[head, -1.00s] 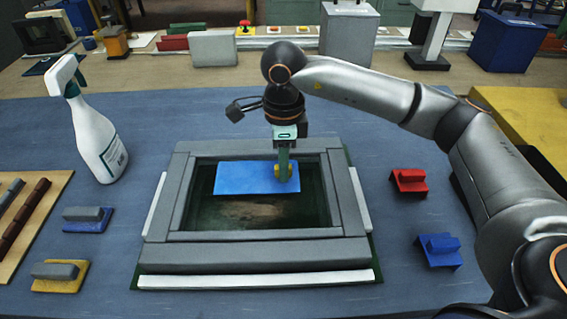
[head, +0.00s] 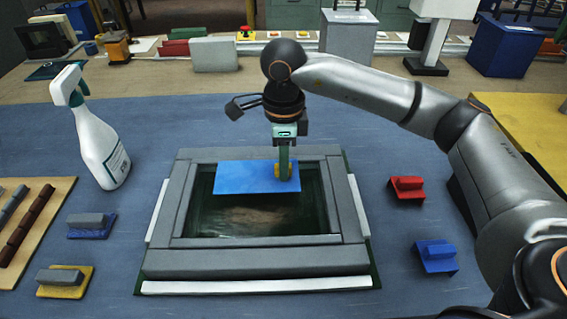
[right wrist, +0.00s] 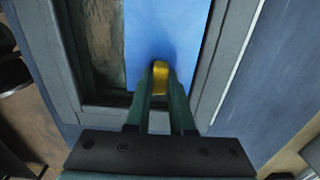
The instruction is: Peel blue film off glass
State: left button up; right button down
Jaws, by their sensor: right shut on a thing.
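The blue film (head: 245,178) is a flat blue sheet over the far part of the glass (head: 258,214), inside a grey frame (head: 255,262). It also shows in the right wrist view (right wrist: 160,30). My right gripper (head: 284,172) is shut on a yellow tab (right wrist: 160,76) at the film's right side. The tab is mostly hidden by the fingers in the head view. The near part of the glass is uncovered and looks dark with a brownish patch. I cannot tell how far the film stands off the glass. My left gripper is out of view.
A white spray bottle (head: 98,140) stands left of the frame. Blue (head: 92,225) and yellow (head: 65,281) blocks with grey tops lie at left. Red (head: 406,189) and blue (head: 437,257) blocks lie at right. A wooden board (head: 30,240) lies far left.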

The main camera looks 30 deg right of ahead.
jog(key=shift+r+p, duration=1.35)
jog(key=shift+r, duration=0.85)
